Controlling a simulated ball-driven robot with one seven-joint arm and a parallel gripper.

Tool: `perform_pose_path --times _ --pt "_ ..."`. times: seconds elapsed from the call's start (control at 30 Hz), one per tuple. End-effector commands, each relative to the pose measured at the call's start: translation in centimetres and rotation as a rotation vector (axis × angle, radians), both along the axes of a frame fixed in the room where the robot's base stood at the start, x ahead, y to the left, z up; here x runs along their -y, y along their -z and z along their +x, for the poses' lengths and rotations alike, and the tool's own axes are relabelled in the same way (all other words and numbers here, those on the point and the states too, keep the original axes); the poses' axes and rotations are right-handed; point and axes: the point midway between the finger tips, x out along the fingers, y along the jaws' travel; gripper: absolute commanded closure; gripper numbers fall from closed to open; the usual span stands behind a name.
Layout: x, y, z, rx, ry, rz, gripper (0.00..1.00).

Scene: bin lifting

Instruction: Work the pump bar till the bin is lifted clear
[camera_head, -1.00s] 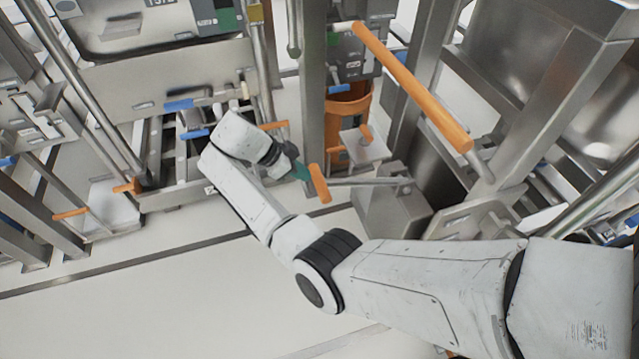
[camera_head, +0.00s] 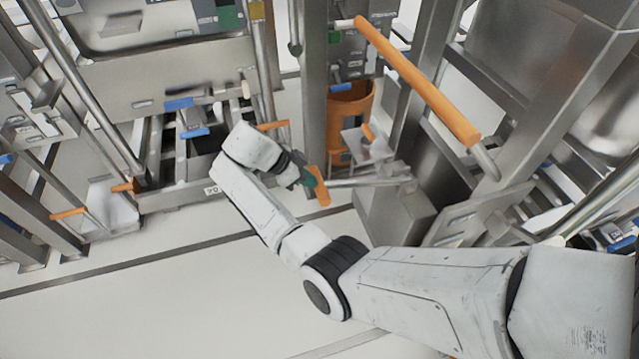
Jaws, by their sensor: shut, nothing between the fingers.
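The pump bar (camera_head: 365,182) is a thin metal bar with an orange grip (camera_head: 322,190) at its left end. It runs nearly level to a grey metal box (camera_head: 395,212) on the floor. My gripper (camera_head: 309,178), with green fingers, is shut and empty at the left side of the orange grip. It looks close against the grip, but I cannot tell whether they touch. An orange bin (camera_head: 351,108) stands behind the bar, partly hidden by a steel post and a small plate. I cannot tell whether it is off the floor.
A long bar with an orange sleeve (camera_head: 420,85) slants across the upper right. A steel post (camera_head: 313,100) rises behind my gripper. Steel frames with blue and orange handles crowd the left. The pale floor (camera_head: 150,300) at the lower left is clear.

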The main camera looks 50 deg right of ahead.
Motion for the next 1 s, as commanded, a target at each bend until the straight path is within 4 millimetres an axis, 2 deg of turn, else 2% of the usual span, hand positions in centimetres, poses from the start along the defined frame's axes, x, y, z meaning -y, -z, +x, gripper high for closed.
perform_pose_path --times 0.03,0.23,0.73,1.0 --pt "0.8 1.9 -1.1 -0.019 0.021 0.001 1.0" --pt "0.9 3.8 -1.1 -0.022 0.022 -0.001 1.0" --pt "0.7 3.7 -1.1 -0.024 0.022 0.0 1.0" --pt "-1.5 2.9 0.6 -0.021 0.019 0.0 1.0"
